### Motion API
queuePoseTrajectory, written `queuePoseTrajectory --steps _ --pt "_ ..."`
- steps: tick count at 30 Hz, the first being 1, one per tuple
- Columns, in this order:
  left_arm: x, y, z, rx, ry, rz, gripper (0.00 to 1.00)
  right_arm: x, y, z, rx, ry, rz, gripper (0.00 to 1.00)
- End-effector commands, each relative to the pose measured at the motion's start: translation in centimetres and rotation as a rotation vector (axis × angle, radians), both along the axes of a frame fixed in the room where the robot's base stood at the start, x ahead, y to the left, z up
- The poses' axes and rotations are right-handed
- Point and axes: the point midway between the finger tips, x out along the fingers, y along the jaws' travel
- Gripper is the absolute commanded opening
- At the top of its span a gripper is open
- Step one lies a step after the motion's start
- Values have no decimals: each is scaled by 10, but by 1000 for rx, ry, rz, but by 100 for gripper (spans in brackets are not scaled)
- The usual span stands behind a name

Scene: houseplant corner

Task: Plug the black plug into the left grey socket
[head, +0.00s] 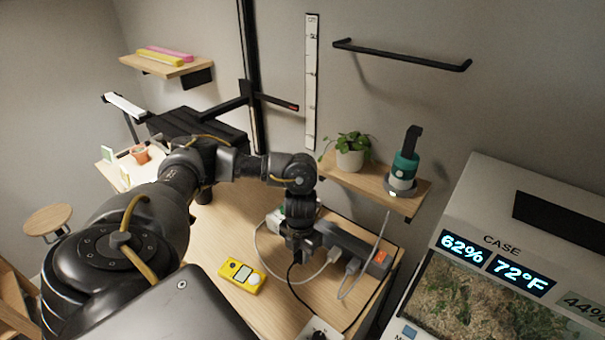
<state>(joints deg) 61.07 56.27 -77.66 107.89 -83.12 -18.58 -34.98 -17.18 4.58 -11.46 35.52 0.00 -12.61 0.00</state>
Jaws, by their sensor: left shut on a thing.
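My left gripper (299,246) points down over the left part of a dark grey power strip (345,240) on the wooden table. It is shut on the black plug, which is mostly hidden by the jaws. A black cable (291,277) hangs from below the jaws and curves down to the front. The gripper and wrist hide the strip's left sockets, so I cannot tell whether the plug touches one. Two grey plugs, one left (333,256) and one right (352,265), with pale cables sit at the strip to the right. My right gripper is not in view.
A yellow meter (242,275) lies on the table (215,240) left of the strip. A wall shelf (375,184) with a potted plant (350,152) and a green-and-black bottle (404,170) is behind. A terrarium case (490,275) stands at right.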

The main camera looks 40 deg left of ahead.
Motion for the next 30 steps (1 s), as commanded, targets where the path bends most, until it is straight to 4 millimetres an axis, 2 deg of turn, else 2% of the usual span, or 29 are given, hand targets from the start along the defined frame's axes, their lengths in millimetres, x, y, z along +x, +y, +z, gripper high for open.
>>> queuePoseTrajectory --steps 5,14,16,21,30 --pt "4 0 -5 0 -1 0 1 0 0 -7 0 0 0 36" --pt "25 3 -25 0 -1 2 1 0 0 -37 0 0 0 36" --pt "32 4 -19 0 -1 4 1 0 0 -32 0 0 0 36" --pt "45 6 -20 0 0 3 1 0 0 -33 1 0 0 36" --pt "57 7 -19 0 0 2 1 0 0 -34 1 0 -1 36"
